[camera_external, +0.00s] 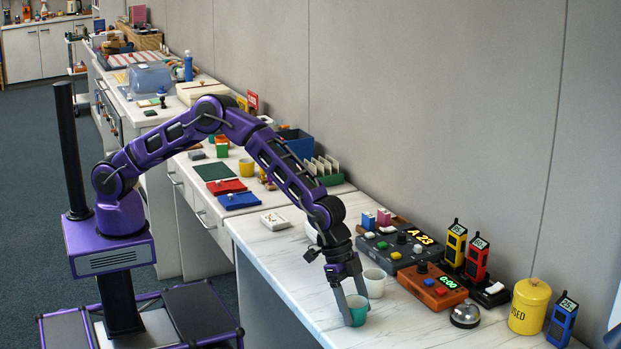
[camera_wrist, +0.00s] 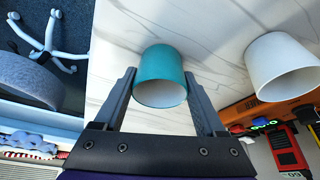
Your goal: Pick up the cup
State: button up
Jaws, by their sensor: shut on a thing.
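A teal cup (camera_external: 357,311) stands near the front edge of the white marbled counter (camera_external: 290,262). It also shows in the wrist view (camera_wrist: 160,78), between the two fingers. My gripper (camera_external: 348,305) reaches down from above and is shut on the teal cup, one finger on each side. A white cup (camera_external: 375,284) stands close behind it, apart from my fingers. The white cup also shows at the right of the wrist view (camera_wrist: 282,68). I cannot tell whether the teal cup touches the counter.
An orange box with a display (camera_external: 432,287), a grey control box (camera_external: 405,250) and a silver bell (camera_external: 465,315) stand right of the cups. A yellow canister (camera_external: 529,305) and several handheld devices (camera_external: 476,258) line the wall. The counter's front left is clear.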

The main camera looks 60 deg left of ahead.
notch_tip(320, 180, up, 10)
jog(key=p, duration=0.1)
jog(key=w+a+r+n+t+p, duration=0.1)
jog(key=w+a, duration=0.3)
jog(key=a, duration=0.2)
jog(key=w+a+n+p, duration=0.1)
jog(key=w+a+n, duration=0.15)
jog(key=a, duration=0.45)
jog(key=w+a+r+n+t+y+p, duration=0.1)
jog(key=w+a+n+y, duration=0.15)
jog(key=a, duration=1.15)
jog(key=w+a+n+y+p, duration=0.1)
jog(key=a+n, duration=0.2)
jog(key=a, duration=1.2)
jog(key=s+a+n, duration=0.4)
jog(key=s+a, duration=0.1)
jog(key=a, duration=0.8)
jog(key=w+d+f+m+h, duration=0.15)
jog(key=w+d, duration=0.25)
jog(key=d, duration=0.8)
jog(key=w+d+m, duration=0.3)
jog(key=w+d, duration=0.1)
jog(key=d, duration=0.7)
jog(key=shift+y, duration=0.3)
jog(key=f, duration=0.4)
jog(key=d+f, duration=0.1)
jog(key=f, duration=0.1)
jog(key=shift+b, duration=0.3)
jog(key=shift+f, duration=2.1)
